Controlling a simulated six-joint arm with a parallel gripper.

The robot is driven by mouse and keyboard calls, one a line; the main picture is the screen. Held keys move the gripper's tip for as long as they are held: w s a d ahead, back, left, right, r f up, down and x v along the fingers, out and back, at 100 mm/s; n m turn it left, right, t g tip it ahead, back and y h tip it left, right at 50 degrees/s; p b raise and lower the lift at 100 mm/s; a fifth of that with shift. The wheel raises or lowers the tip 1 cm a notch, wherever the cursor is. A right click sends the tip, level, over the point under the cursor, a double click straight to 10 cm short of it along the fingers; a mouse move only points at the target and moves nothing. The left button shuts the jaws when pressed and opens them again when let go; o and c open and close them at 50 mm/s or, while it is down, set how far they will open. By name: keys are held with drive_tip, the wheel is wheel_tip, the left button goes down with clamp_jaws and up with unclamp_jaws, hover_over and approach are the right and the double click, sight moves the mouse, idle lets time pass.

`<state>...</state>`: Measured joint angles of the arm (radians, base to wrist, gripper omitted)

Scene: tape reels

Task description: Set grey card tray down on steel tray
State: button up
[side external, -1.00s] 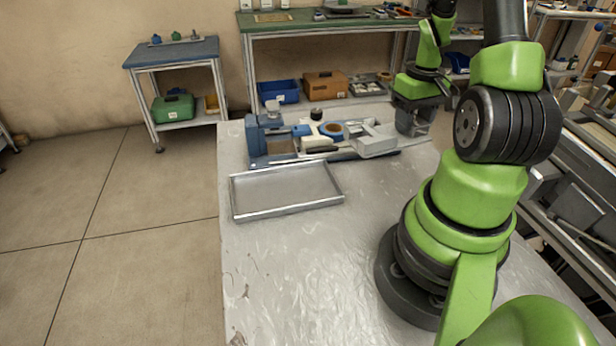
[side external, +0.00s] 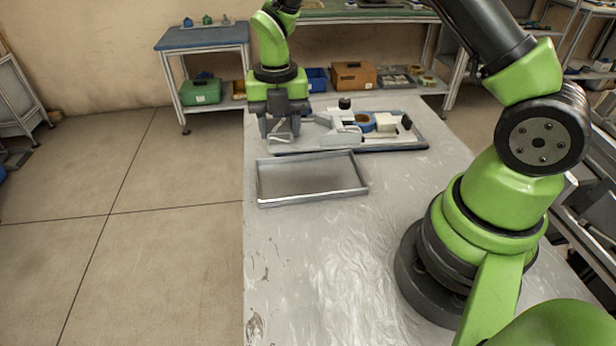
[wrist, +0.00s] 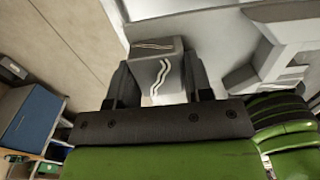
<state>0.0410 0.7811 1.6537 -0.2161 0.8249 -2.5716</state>
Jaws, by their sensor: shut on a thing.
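My gripper (side external: 281,132) is at the left end of the equipment on the bench, behind the steel tray, in the side view. In the wrist view, my gripper (wrist: 161,80) has its two dark fingers on either side of a grey boxlike piece with pale wavy lines, the grey card tray (wrist: 158,72). The jaws are shut on it. In the side view the fingers largely hide it. The steel tray (side external: 262,182), shallow and rectangular with a raised rim, lies flat and empty on the bench in front of my gripper.
A blue-edged board (side external: 415,147) behind the steel tray carries pale grey equipment (side external: 340,133), a blue-rimmed tape reel (side external: 364,122) and a white block (side external: 385,121). The bench top (side external: 320,260) in front of the steel tray is clear. The bench's left edge is close to the tray.

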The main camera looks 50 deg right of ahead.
hover_over(281, 182)
drive_tip(key=shift+n, duration=0.3)
wheel_tip(281, 182, down, 5)
drive_tip(key=shift+f, duration=2.5)
drive_tip(key=shift+f, duration=0.1)
drive_tip(key=o, duration=0.7)
drive_tip(key=shift+o, duration=0.2)
